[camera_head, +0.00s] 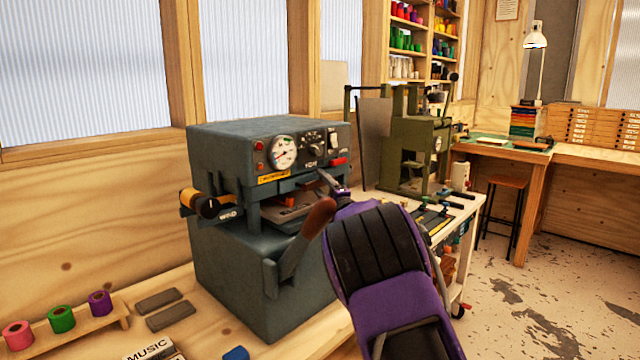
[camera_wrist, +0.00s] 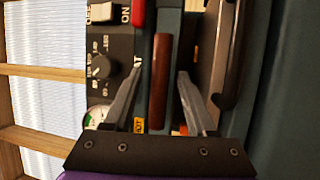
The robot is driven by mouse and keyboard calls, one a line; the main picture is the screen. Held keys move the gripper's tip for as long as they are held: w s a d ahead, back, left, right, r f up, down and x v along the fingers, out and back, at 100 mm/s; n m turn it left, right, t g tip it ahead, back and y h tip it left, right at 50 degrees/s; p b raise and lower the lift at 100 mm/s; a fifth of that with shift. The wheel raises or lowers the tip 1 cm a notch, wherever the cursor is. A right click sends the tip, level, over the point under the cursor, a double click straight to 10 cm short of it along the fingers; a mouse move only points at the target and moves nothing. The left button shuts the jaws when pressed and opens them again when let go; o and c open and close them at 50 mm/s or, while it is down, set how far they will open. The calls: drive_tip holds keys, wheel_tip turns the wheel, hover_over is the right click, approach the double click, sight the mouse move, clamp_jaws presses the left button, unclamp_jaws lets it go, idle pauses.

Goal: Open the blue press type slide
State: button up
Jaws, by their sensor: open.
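The blue-grey press (camera_head: 270,135) stands on the wooden bench, its gauge and switches facing front. A flat slide plate (camera_head: 290,212) shows in the opening under its control panel. In the wrist view a reddish-brown bar (camera_wrist: 159,80) lies along the press front beside the panel (camera_wrist: 110,45). My gripper (camera_head: 325,180) is at the press front, open; in the wrist view its two fingers (camera_wrist: 160,72) stand on either side of the bar. I cannot tell whether either finger touches it. In the head view my purple arm hides part of the press front.
A brown-handled lever (camera_head: 316,218) sticks out of the press's front, close to my arm. A green machine (camera_head: 412,140) stands on a cart at right.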

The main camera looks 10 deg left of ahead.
drive_tip(key=shift+w+a, duration=0.2)
drive_tip(key=shift+w, duration=0.15)
clamp_jaws()
idle(1.3)
